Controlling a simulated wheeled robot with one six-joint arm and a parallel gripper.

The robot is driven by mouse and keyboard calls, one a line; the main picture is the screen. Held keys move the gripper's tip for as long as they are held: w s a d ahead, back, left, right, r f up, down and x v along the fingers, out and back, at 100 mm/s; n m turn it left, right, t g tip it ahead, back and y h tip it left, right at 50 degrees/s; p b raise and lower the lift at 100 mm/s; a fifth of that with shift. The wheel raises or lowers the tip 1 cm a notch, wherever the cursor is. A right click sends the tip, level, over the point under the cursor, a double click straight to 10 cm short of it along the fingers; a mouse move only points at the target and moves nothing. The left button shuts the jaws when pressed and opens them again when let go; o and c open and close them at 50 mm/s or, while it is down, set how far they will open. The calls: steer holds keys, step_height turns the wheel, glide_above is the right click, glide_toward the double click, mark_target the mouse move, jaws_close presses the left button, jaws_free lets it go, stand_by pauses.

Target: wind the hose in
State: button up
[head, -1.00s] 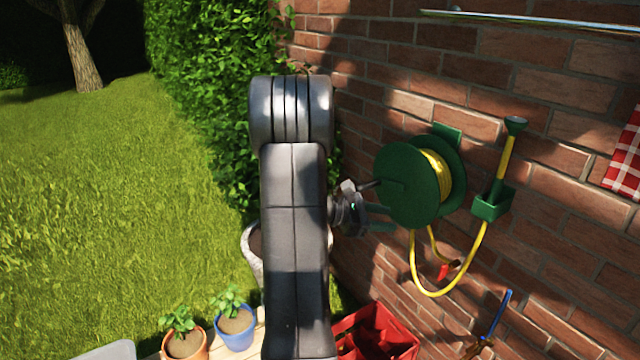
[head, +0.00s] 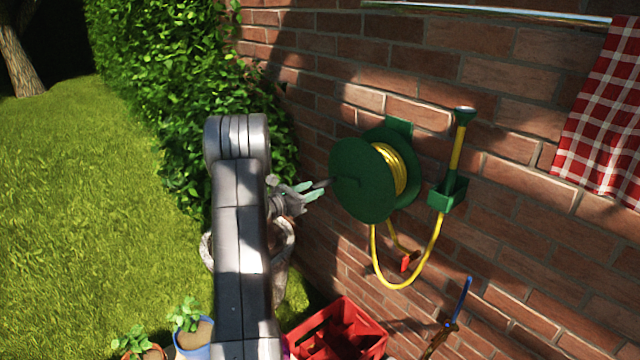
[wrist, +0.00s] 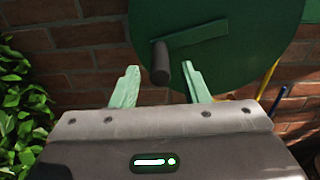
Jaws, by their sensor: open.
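A green hose reel (head: 360,180) is mounted on the brick wall, with yellow hose (head: 391,168) wound on its drum. A loop of yellow hose (head: 405,287) hangs below it and runs up to a green holder (head: 447,194) with a watering wand. In the wrist view the reel's green disc (wrist: 215,55) carries a crank arm with a dark handle (wrist: 160,64). My gripper (wrist: 158,82) is open, and the handle's end shows between its fingertips in that view. In the head view my gripper (head: 316,190) is left of the reel, at the handle. Contact cannot be told.
A red crate (head: 340,330) stands below the reel. Potted plants (head: 188,318) stand at the lower left. A checked cloth (head: 604,120) hangs from a metal rail at the right. A hedge (head: 150,100) borders the wall.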

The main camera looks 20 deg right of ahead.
mark_target(335, 179)
steer(key=shift+x, duration=2.1)
steer(key=shift+c, duration=0.4)
jaws_close()
